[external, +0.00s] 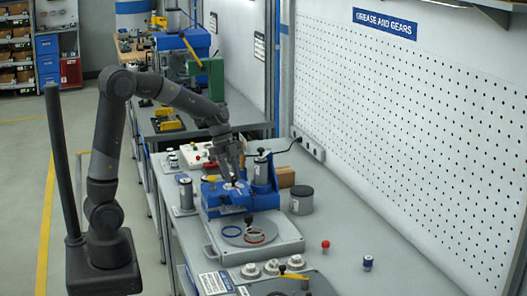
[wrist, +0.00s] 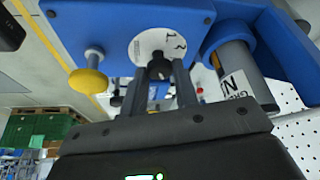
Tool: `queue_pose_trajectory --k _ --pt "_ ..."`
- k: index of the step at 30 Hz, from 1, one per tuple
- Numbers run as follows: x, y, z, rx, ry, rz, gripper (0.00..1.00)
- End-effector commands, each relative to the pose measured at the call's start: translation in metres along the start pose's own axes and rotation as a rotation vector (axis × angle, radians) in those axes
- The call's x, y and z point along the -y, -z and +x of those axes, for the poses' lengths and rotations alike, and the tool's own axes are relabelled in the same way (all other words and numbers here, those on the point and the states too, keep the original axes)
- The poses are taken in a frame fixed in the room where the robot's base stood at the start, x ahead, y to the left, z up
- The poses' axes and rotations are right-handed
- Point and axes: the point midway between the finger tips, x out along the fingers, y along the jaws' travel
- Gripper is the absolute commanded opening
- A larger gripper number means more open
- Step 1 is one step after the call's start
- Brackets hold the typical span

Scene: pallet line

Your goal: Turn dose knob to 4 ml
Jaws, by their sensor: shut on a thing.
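The dose knob (wrist: 159,68) is a small dark knob in front of a round white dial (wrist: 150,42) on a blue dispenser (wrist: 90,22). Two dial marks show, looking like 1 and 2; the rest of the scale is hidden or too small to read. My gripper (wrist: 160,76) is shut on the knob, its two fingers on either side of it. In the external view the blue dispenser (external: 222,207) stands on the grey bench, with my gripper (external: 234,182) at its upper face. The knob is hidden there by the fingers.
A yellow-ended lever (wrist: 88,80) sticks out left of the dial. A grey labelled cylinder (wrist: 240,78) stands in a blue holder to the right. In the external view, a dark grey can (external: 301,201) and a cardboard block (external: 285,178) stand right of the dispenser.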

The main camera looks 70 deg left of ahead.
Motion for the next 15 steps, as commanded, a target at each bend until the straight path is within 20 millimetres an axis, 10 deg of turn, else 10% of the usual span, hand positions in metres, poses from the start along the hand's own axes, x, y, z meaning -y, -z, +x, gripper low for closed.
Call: queue_pose_trajectory --k 7,8,15 --pt "-0.0001 -0.0018 0.0001 0.003 0.000 -0.002 0.04" --pt "-0.0001 -0.0018 0.0001 0.003 0.000 -0.002 0.28" --pt "0.0000 -0.0009 0.0001 0.002 0.000 -0.001 0.47"
